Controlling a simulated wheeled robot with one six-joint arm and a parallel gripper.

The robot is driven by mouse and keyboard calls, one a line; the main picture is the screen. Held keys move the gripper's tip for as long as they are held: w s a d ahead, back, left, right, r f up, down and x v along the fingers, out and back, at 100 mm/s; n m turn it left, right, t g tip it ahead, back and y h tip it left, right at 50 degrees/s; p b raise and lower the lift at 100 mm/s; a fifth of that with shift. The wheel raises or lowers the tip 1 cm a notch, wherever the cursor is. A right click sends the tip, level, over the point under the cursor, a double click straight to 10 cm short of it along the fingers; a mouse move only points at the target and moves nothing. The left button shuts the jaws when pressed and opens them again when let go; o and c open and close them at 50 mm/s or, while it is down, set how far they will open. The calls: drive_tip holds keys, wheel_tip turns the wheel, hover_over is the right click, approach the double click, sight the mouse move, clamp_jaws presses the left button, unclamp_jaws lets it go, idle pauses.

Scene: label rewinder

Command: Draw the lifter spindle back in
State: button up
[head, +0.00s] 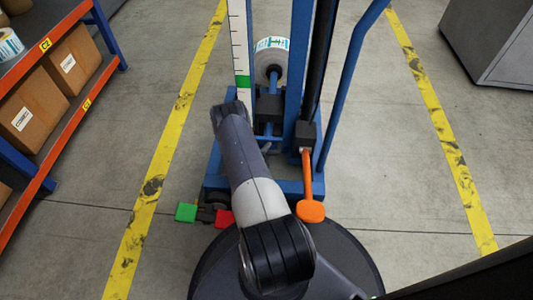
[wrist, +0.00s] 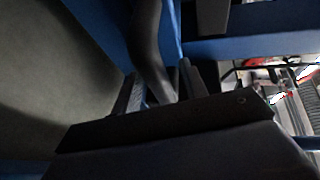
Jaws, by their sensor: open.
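The blue lifter (head: 301,70) stands ahead of me with an upright mast. A blue rod (head: 272,82), seemingly the spindle, runs from its carriage (head: 268,108) into a label roll (head: 271,60) at the back. My arm covers part of the carriage's left side. In the head view my gripper's fingers are hidden by my arm. In the wrist view my gripper (wrist: 162,85) is open, its dark fingers pointing up the picture. A dark grey curved bar (wrist: 148,40) shows between and beyond the fingers. I cannot tell whether they touch it.
An orange pedal (head: 310,210) sticks out at the lifter's front right. Green (head: 186,212) and red (head: 225,219) pedals lie front left. A white scale (head: 240,45) stands beside the mast. A shelf with boxes (head: 72,60) is left, a grey cabinet (head: 492,40) right. Floor beside the lifter is clear.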

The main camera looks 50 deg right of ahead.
clamp_jaws()
idle(0.4)
